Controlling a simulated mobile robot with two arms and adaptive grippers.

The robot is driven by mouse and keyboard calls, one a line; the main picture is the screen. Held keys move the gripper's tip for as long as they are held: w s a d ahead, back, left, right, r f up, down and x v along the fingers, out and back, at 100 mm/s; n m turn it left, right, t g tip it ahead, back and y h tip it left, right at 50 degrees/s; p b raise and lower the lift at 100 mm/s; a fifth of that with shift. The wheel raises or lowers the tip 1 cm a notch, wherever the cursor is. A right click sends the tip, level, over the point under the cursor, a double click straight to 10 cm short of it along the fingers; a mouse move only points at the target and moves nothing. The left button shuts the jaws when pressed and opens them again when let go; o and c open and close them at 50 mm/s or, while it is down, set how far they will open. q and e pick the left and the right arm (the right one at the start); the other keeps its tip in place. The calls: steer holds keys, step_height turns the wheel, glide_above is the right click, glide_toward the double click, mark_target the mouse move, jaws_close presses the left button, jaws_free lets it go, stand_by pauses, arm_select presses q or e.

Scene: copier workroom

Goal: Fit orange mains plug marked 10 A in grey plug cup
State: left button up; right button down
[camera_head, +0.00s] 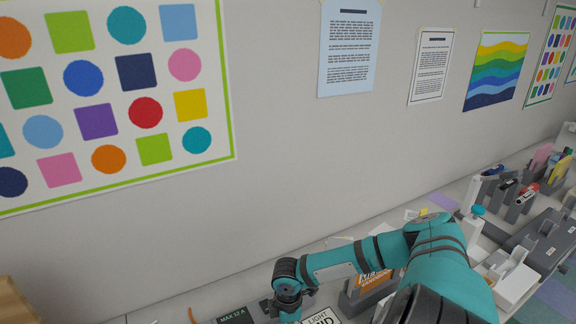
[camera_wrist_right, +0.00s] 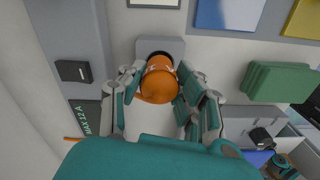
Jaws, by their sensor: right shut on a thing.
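In the right wrist view the orange plug (camera_wrist_right: 158,86) sits between the fingers of my right gripper (camera_wrist_right: 160,88), which is shut on it. A grey cup (camera_wrist_right: 174,46) with a dark round opening shows just beyond the plug, and the plug overlaps the opening. I cannot tell whether the plug is above the opening or partly in it. The 10 A marking is not readable. In the head view my right arm reaches left along the bottom edge, and its fingers are not clearly seen. My left gripper is in neither view.
A dark plate reading MAX 12 A (camera_wrist_right: 84,118) and a small black block (camera_wrist_right: 73,71) lie left of the gripper. A green stack (camera_wrist_right: 278,80) stands to the right. In the head view the wall (camera_head: 280,150) rises behind the worktop, and grey holders (camera_head: 548,240) crowd the right.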

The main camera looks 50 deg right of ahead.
steer(key=shift+f+b, duration=0.5)
steer(key=shift+f, duration=0.6)
steer(key=c, duration=0.9)
jaws_free()
steer(key=shift+o, duration=0.2)
steer(key=shift+r, duration=0.1)
step_height(320, 180, up, 12)
steer(key=shift+f, duration=0.1)
